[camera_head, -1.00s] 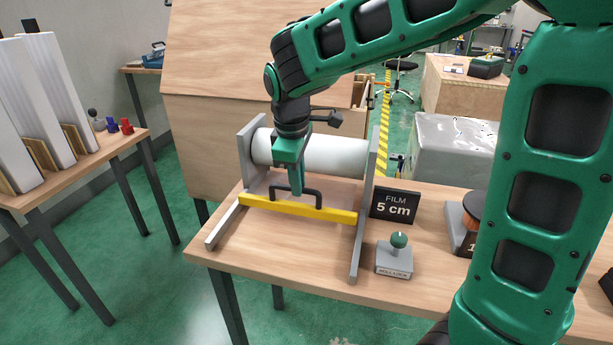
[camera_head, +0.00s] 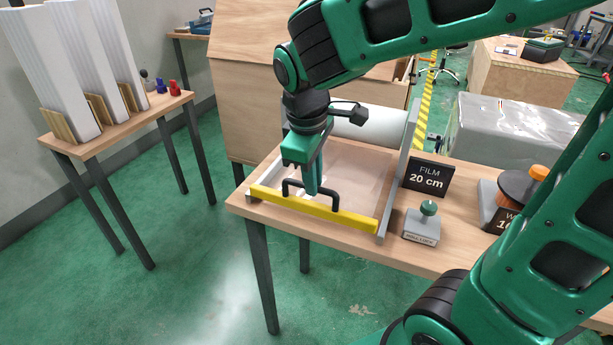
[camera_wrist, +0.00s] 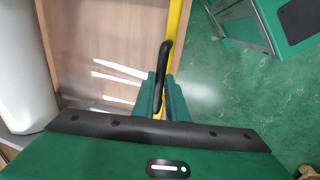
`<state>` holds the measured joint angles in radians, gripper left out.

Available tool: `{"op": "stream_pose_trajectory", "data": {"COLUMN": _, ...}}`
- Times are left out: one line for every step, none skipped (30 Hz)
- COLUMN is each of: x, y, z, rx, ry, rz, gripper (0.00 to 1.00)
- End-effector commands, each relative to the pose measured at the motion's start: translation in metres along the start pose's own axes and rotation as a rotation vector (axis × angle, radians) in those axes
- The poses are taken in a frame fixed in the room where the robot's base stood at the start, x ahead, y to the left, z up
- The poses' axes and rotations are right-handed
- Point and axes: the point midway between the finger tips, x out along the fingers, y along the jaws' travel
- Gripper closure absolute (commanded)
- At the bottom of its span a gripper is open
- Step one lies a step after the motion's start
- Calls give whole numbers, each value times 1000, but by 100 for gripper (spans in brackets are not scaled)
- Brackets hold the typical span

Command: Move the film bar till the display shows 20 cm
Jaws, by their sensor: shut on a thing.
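The yellow film bar (camera_head: 312,209) lies across the two grey rails near the front edge of the table. My gripper (camera_head: 313,190) is shut on the bar's black handle (camera_head: 292,184). In the wrist view my gripper (camera_wrist: 163,112) has its green fingers on the black handle (camera_wrist: 161,70), and the yellow bar (camera_wrist: 178,30) runs beyond it. Clear film (camera_head: 350,172) spans from the white roll (camera_head: 375,124) to the bar. The black display (camera_head: 428,178) reads "FILM 20 cm".
A roll lock with a green knob (camera_head: 429,208) stands on the table right of the rails. A dark round device with an orange knob (camera_head: 520,187) is farther right. A side table (camera_head: 125,130) with white panels stands at left.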

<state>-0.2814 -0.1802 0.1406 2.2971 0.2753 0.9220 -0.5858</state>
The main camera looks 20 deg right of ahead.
Motion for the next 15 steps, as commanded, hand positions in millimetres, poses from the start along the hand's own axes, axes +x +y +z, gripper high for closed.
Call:
{"op": "stream_pose_trajectory", "data": {"x": -1, "y": -2, "z": -1, "rx": -5, "ry": 2, "rz": -1, "gripper": 100}}
{"op": "stream_pose_trajectory", "data": {"x": -1, "y": -2, "z": -1, "rx": -5, "ry": 2, "rz": -2, "gripper": 100}}
{"op": "stream_pose_trajectory", "data": {"x": -1, "y": -2, "z": -1, "rx": -6, "ry": 2, "rz": -2, "gripper": 100}}
{"op": "stream_pose_trajectory", "data": {"x": -1, "y": -2, "z": -1, "rx": -6, "ry": 2, "rz": -2, "gripper": 100}}
{"op": "stream_pose_trajectory", "data": {"x": -1, "y": -3, "z": -1, "rx": -7, "ry": 2, "rz": -2, "gripper": 100}}
{"op": "stream_pose_trajectory", "data": {"x": -1, "y": -3, "z": -1, "rx": -8, "ry": 2, "rz": -2, "gripper": 100}}
{"op": "stream_pose_trajectory", "data": {"x": -1, "y": -3, "z": -1, "rx": -8, "ry": 2, "rz": -3, "gripper": 100}}
{"op": "stream_pose_trajectory", "data": {"x": -2, "y": -3, "z": -1, "rx": -8, "ry": 2, "rz": -3, "gripper": 100}}
{"op": "stream_pose_trajectory", "data": {"x": -2, "y": -3, "z": -1, "rx": -9, "ry": 2, "rz": -3, "gripper": 81}}
{"op": "stream_pose_trajectory", "data": {"x": -1, "y": -3, "z": -1, "rx": -9, "ry": 2, "rz": -3, "gripper": 74}}
{"op": "stream_pose_trajectory", "data": {"x": -1, "y": -3, "z": -1, "rx": -8, "ry": 2, "rz": -3, "gripper": 69}}
{"op": "stream_pose_trajectory", "data": {"x": -1, "y": -2, "z": -1, "rx": -7, "ry": 2, "rz": -2, "gripper": 69}}
{"op": "stream_pose_trajectory", "data": {"x": -1, "y": -2, "z": -1, "rx": -6, "ry": 1, "rz": -2, "gripper": 69}}
{"op": "stream_pose_trajectory", "data": {"x": -1, "y": -2, "z": 0, "rx": -5, "ry": 1, "rz": -2, "gripper": 69}}
{"op": "stream_pose_trajectory", "data": {"x": -1, "y": -2, "z": 0, "rx": -5, "ry": 1, "rz": -2, "gripper": 69}}
